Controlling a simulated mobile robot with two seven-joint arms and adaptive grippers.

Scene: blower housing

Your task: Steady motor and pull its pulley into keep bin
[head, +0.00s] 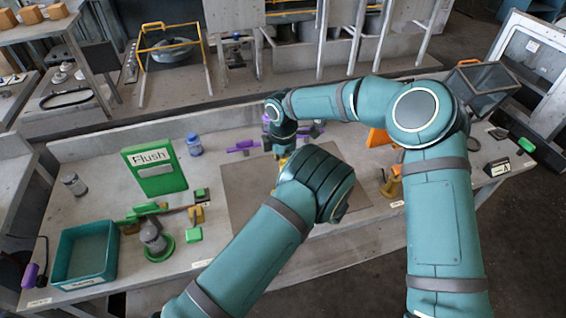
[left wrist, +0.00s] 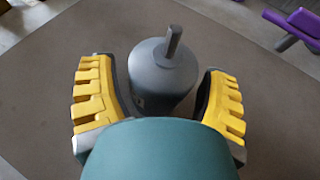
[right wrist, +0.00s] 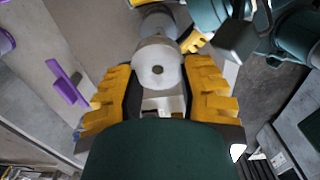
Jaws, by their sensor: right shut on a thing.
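The grey motor (left wrist: 160,78) stands upright with its bare shaft up, between the spread yellow fingers of my left gripper (left wrist: 160,100); narrow gaps show beside it. In the head view the left gripper is hidden behind my arm. My right gripper (right wrist: 160,98) is shut on the pulley, a pale round piece (right wrist: 157,66) with a centre hole. Behind it in the right wrist view are the motor (right wrist: 158,22) and a yellow left finger (right wrist: 194,41). The right gripper is above the mat in the head view (head: 284,140). A teal open bin (head: 112,250) stands at front left, its label unreadable.
A green "Flush" board (head: 155,170) stands at the back left, beside a blue jar (head: 194,145). Green and wooden parts and a grey piece on a green base (head: 158,245) lie between bin and mat. Purple clamps (head: 243,146) are behind the mat.

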